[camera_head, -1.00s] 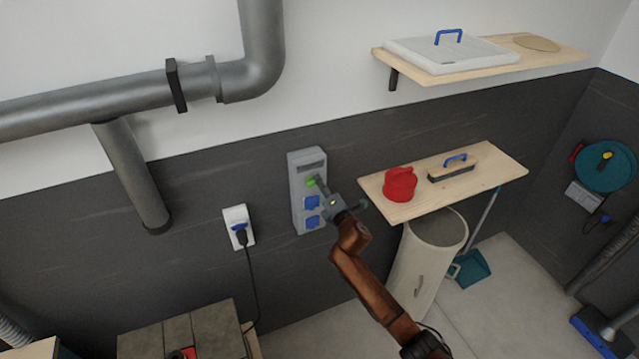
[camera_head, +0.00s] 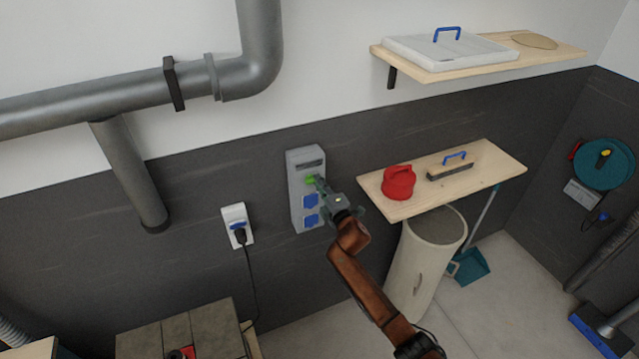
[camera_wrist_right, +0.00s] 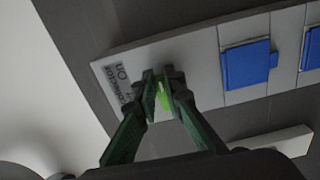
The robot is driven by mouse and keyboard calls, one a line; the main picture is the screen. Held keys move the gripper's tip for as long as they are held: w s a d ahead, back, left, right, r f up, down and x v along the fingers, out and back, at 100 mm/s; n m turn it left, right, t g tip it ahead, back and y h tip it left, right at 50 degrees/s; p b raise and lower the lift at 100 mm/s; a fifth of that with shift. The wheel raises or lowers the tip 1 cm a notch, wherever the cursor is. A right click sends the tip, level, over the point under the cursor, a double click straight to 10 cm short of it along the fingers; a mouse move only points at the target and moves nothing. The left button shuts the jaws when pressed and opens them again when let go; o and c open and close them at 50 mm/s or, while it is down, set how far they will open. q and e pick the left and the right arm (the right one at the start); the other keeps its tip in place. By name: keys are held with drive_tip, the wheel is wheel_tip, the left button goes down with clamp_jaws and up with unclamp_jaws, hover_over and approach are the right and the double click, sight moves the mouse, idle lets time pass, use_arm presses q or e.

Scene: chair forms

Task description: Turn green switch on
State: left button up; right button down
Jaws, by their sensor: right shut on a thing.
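The green switch (camera_head: 311,180) sits on the upper part of a grey wall panel (camera_head: 296,165), above two blue socket covers (camera_head: 311,200). My right gripper (camera_head: 319,181) reaches the panel from the lower right, its fingertips at the switch. In the right wrist view the gripper (camera_wrist_right: 163,88) is shut on the green switch (camera_wrist_right: 163,98), with a finger on each side that hides much of it. A label with "On" (camera_wrist_right: 120,82) shows beside it. Whether the switch is turned cannot be told. My left gripper is not in view.
A wooden shelf (camera_head: 480,185) with a red container (camera_head: 398,182) and a blue-handled brush (camera_head: 450,168) is close to the right of my arm. A bin (camera_head: 415,260) stands below it. A white socket (camera_head: 237,222) with a plug is left of the panel.

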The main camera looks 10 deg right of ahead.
drive_tip(key=shift+r, duration=0.1)
drive_tip(key=c, duration=2)
unclamp_jaws()
drive_tip(key=shift+w, duration=0.1)
drive_tip(key=s, duration=0.4)
drive_tip(key=s+d, duration=0.1)
drive_tip(key=s, duration=0.3)
drive_tip(key=s+d, duration=0.1)
drive_tip(key=s, duration=0.2)
drive_tip(key=shift+s+d, duration=0.15)
drive_tip(key=shift+s, duration=0.25)
